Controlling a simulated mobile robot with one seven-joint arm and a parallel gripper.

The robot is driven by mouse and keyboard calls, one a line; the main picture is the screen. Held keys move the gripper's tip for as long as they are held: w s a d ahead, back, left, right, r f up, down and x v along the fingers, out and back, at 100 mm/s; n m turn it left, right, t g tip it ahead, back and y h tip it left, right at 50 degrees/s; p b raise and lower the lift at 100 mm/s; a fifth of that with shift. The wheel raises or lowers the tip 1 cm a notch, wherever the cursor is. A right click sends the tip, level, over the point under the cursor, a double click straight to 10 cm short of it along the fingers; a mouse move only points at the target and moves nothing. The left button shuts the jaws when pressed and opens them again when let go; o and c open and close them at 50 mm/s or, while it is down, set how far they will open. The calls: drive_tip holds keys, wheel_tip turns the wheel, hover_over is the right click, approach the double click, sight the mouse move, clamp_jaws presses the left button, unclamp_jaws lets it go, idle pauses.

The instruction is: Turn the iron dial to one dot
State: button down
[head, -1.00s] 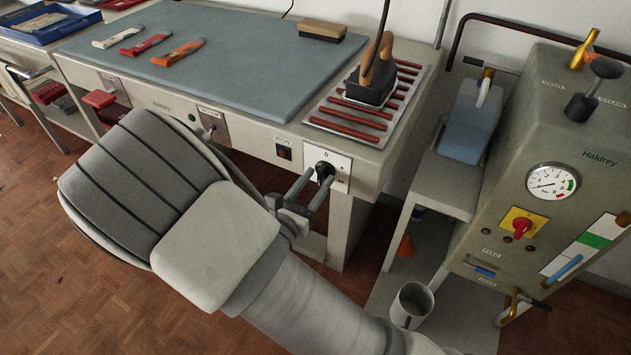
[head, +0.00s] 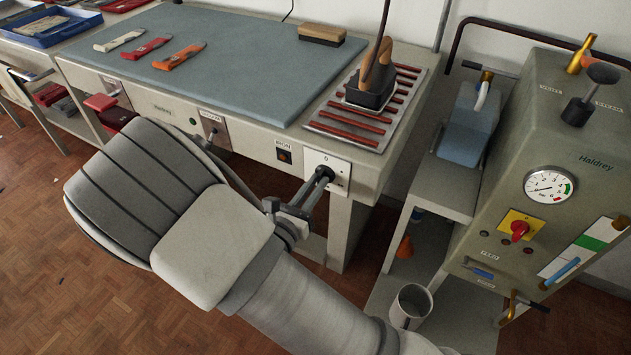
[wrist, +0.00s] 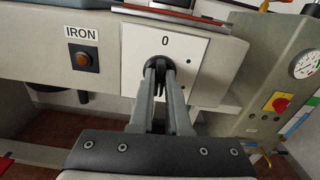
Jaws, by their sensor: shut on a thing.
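The iron dial is a dark knob (wrist: 159,66) on a white square plate (wrist: 184,42) marked 0 at the top, on the front of the ironing table. My gripper (wrist: 160,82) is shut on the dial, one finger on each side. The fingers hide much of the knob, so its pointer is hard to read. In the head view my gripper (head: 321,180) reaches the same plate (head: 341,166) from the front left. Small marks show faintly on the plate's right part.
An orange button (wrist: 81,59) sits under the IRON label, left of the plate. The iron (head: 370,92) stands on a slatted rest (head: 340,121) above. A boiler cabinet (head: 560,130) stands at right, with a mug (head: 411,306) low beside it.

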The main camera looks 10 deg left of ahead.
drive_tip(key=n+p, duration=0.2)
drive_tip(key=p, duration=0.1)
drive_tip(key=shift+r, duration=0.25)
drive_tip(key=n+p, duration=0.3)
drive_tip(key=n, duration=0.1)
drive_tip(key=shift+a+f+p, duration=0.1)
drive_tip(key=shift+p, duration=0.2)
drive_tip(key=n+p, duration=0.2)
drive_tip(key=n, duration=0.1)
drive_tip(key=shift+f+n+p, duration=0.1)
drive_tip(key=shift+n+p, duration=0.2)
drive_tip(key=shift+p, duration=0.05)
drive_tip(key=shift+a+f+n+p, duration=0.15)
drive_tip(key=shift+n+p, duration=0.7)
drive_tip(key=shift+n, duration=1.4)
drive_tip(key=shift+d+f+n+p, duration=0.15)
drive_tip(key=shift+n+p, duration=0.7)
drive_tip(key=shift+n, duration=1.35)
drive_tip(key=shift+a+f+n+p, duration=0.15)
drive_tip(key=shift+n+p, duration=0.7)
drive_tip(key=shift+n, duration=1.4)
drive_tip(key=c, duration=0.9)
unclamp_jaws()
